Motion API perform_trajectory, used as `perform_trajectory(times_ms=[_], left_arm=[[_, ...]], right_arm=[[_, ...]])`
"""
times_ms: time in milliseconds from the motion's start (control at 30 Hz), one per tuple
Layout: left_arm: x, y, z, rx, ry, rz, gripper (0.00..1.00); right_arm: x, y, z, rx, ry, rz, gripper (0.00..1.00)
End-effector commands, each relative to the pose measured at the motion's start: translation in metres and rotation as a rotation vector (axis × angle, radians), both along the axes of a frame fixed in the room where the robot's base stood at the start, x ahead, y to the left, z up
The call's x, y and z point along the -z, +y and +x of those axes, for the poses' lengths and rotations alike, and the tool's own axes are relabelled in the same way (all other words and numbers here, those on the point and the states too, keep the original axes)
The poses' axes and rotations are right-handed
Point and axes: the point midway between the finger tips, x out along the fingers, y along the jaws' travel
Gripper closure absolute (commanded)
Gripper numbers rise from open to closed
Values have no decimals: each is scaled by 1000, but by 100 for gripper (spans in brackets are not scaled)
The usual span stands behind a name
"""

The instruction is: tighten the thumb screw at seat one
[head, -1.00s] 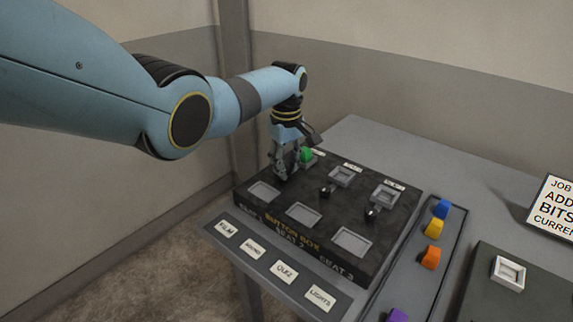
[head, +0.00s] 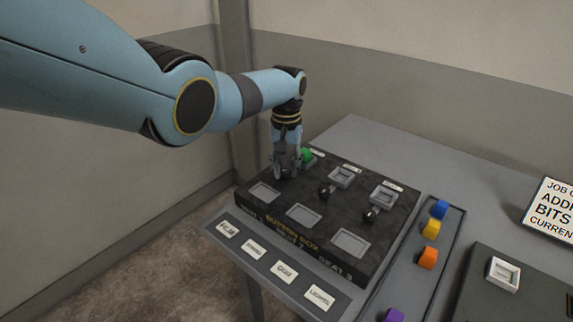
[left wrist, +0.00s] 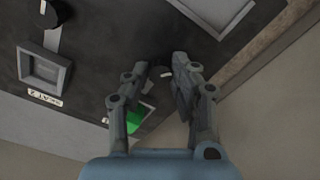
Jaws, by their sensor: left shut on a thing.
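The black button box (head: 270,224) lies on the grey console, with seats one, two and three from left to right. My left gripper (head: 286,172) points down at seat one's column, beside a green button (head: 307,155) in the back socket. It is shut on the dark thumb screw (left wrist: 158,73) of seat one, which is mostly hidden between the fingers. In the left wrist view, the fingertips (left wrist: 161,72) are close around it, and the green button (left wrist: 134,120) shows partly behind a finger. My right gripper is not in view.
Black thumb screws stand at seat two (head: 325,191) and seat three (head: 370,215), below empty grey sockets. A side tray (head: 410,275) holds blue, yellow, orange and purple pieces. Label tiles (head: 254,249) line the front. A sign (head: 553,210) stands at the right.

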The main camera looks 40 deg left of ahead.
Motion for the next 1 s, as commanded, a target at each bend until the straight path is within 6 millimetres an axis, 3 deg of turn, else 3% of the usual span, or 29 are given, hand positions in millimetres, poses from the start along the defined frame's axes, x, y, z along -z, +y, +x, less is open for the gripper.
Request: perform_trajectory(times_ms=[1000], left_arm=[[-3, 2, 3, 962, -6, 3, 100]], right_arm=[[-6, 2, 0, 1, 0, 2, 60]])
